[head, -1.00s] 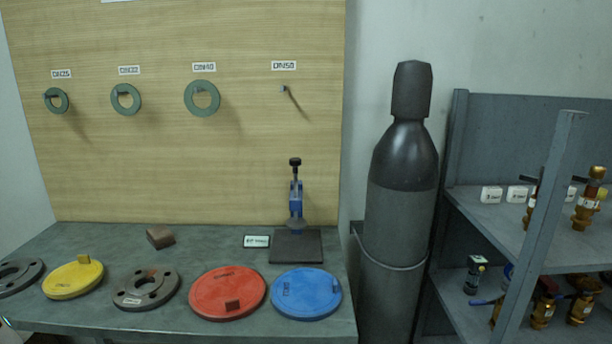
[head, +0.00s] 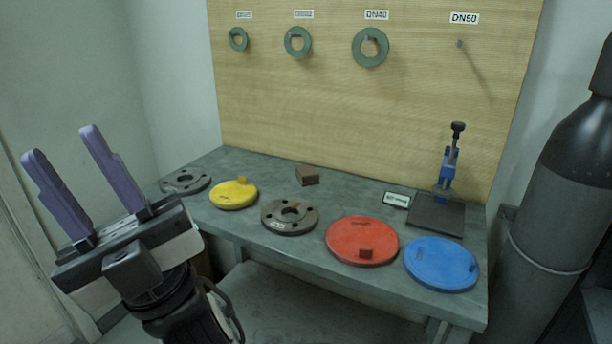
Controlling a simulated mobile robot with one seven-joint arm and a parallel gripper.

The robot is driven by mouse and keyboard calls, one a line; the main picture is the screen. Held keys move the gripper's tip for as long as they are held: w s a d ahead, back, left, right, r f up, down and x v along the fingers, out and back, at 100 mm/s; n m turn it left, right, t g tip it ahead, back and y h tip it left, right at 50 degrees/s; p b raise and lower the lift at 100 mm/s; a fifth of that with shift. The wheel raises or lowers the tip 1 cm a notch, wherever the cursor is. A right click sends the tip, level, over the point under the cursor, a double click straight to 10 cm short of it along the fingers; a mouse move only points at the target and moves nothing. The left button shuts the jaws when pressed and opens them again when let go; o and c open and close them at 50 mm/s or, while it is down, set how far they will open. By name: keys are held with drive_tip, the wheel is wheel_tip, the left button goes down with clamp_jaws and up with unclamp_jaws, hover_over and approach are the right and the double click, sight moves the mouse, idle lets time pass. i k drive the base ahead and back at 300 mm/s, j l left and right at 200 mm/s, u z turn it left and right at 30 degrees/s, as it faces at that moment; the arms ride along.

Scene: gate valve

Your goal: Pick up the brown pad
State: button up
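A brown pad, a small block (head: 307,175), lies on the back middle of the grey workbench (head: 355,205), behind the grey flange and apart from it. My gripper (head: 70,165) is at the left of the head view, in front of the bench's left end. Its two purple fingers point up and stand wide apart with nothing between them.
Along the bench lie a grey flange (head: 185,181), a yellow disc (head: 228,196), another grey flange (head: 277,220) and a blue disc (head: 441,263). A blue press (head: 447,170) stands at the back right. A dark gas cylinder (head: 560,200) stands right of the bench.

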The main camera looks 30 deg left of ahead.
sight(306, 175)
drive_tip(key=k+j, duration=0.1)
drive_tip(key=j, duration=0.65)
drive_tip(key=k+j, duration=0.1)
drive_tip(key=j, duration=0.7)
drive_tip(key=k+j, duration=0.1)
drive_tip(key=j, duration=0.65)
drive_tip(key=i+j, duration=0.15)
drive_tip(key=i, duration=0.2)
drive_tip(key=i+j, duration=0.15)
drive_tip(key=i, duration=0.85)
